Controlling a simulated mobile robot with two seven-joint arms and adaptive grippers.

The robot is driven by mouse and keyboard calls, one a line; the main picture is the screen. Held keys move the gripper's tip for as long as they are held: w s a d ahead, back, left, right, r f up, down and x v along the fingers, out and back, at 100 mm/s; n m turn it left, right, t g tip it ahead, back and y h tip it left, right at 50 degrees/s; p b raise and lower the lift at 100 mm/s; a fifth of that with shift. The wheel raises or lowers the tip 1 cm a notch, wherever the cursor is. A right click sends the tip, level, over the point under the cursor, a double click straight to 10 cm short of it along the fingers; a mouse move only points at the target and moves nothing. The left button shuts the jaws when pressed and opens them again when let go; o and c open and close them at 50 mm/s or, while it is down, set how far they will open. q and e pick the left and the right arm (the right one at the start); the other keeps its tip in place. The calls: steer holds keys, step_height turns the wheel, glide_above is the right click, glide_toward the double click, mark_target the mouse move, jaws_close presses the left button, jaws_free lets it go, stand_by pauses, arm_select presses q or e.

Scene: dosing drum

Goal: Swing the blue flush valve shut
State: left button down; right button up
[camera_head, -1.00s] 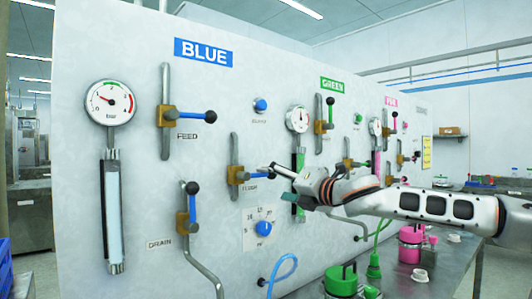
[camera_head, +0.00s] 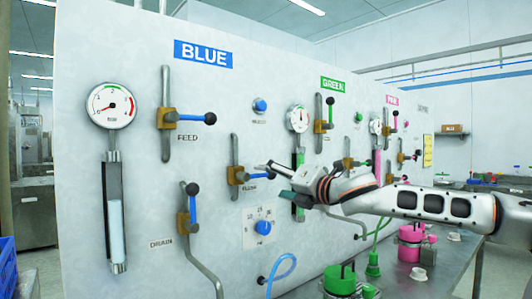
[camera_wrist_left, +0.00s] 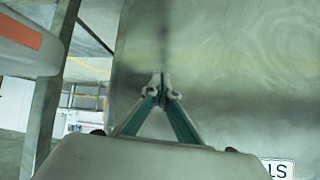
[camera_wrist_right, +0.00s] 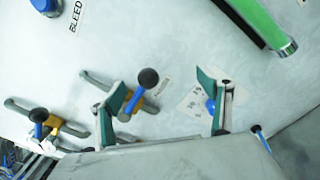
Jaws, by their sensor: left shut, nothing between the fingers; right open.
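The blue flush valve has a brass body (camera_head: 236,175) on a grey pipe, mid-panel in the head view. Its lever juts right, mostly behind my right gripper (camera_head: 268,180). In the right wrist view, the lever's black knob (camera_wrist_right: 148,77) and blue handle (camera_wrist_right: 134,100) show, lying across the pipe. My right gripper is open; its fingers stand apart, with the knob between them in that view, nearer the left finger. I cannot tell whether they touch. My left gripper (camera_wrist_left: 163,90) is shut and empty before a metal surface, out of the head view.
The blue feed lever (camera_head: 192,117) sits above, pointing right. The blue drain lever (camera_head: 193,207) stands upright below. A blue dial (camera_head: 263,227) is close under the flush valve. A gauge (camera_head: 112,105) and sight glass (camera_head: 115,215) are at left.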

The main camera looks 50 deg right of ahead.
steer(key=s+a, duration=0.1)
steer(key=s, duration=0.7)
steer(key=shift+f+p, duration=0.3)
steer(key=shift+p, duration=0.15)
steer(key=shift+r, duration=0.15)
